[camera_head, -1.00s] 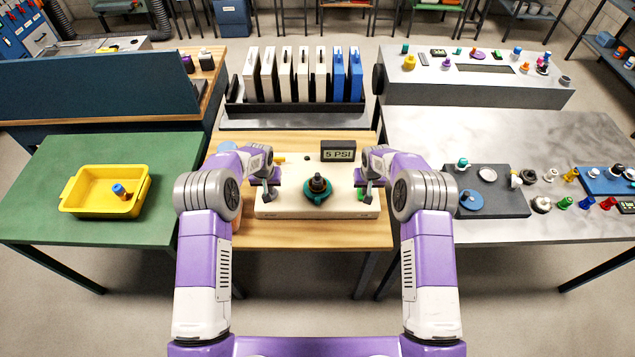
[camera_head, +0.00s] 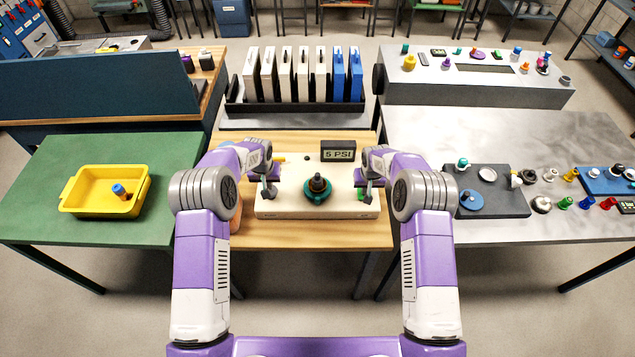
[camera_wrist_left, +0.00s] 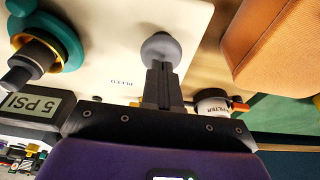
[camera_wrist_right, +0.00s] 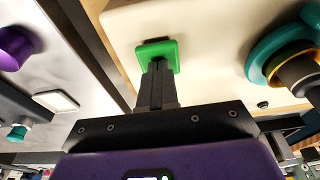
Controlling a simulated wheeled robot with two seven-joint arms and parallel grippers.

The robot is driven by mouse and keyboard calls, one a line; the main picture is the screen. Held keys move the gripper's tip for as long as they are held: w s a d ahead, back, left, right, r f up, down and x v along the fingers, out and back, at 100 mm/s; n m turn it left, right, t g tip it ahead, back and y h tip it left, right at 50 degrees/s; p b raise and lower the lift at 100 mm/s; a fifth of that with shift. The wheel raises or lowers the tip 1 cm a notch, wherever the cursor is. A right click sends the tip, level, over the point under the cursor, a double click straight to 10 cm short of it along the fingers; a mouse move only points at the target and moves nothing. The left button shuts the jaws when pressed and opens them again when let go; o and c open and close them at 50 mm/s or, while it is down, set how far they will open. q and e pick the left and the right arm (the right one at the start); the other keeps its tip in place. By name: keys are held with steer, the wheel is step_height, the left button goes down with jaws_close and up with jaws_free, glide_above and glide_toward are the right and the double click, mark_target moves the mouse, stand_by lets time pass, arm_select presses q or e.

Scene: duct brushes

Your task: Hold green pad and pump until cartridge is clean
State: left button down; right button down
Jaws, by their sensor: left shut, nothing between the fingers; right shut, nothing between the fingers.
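A cream block (camera_head: 300,208) lies on the wooden table, with a teal ring and dark fitting (camera_head: 318,188) at its middle. I cannot tell whether this block is the cartridge. The display (camera_head: 338,150) behind it reads 5 PSI. My left gripper (camera_wrist_left: 158,68) is shut and empty, its tips at a grey round knob (camera_wrist_left: 160,45) on the block's left side. My right gripper (camera_wrist_right: 157,70) is shut and empty, its tips at the green pad (camera_wrist_right: 157,52) on the block's right side. The tips overlap knob and pad in the wrist views; contact is not certain.
A yellow bin (camera_head: 78,207) holding a small blue-orange piece stands on the green table at left. A rack of cream and blue panels (camera_head: 300,75) stands behind. The right table (camera_head: 420,125) carries a dark tray (camera_head: 500,205) and several small coloured fittings.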

arm_select(q)
steer(key=shift+f, duration=1.15)
steer(key=shift+r, duration=1.15)
step_height(320, 180, up, 7)
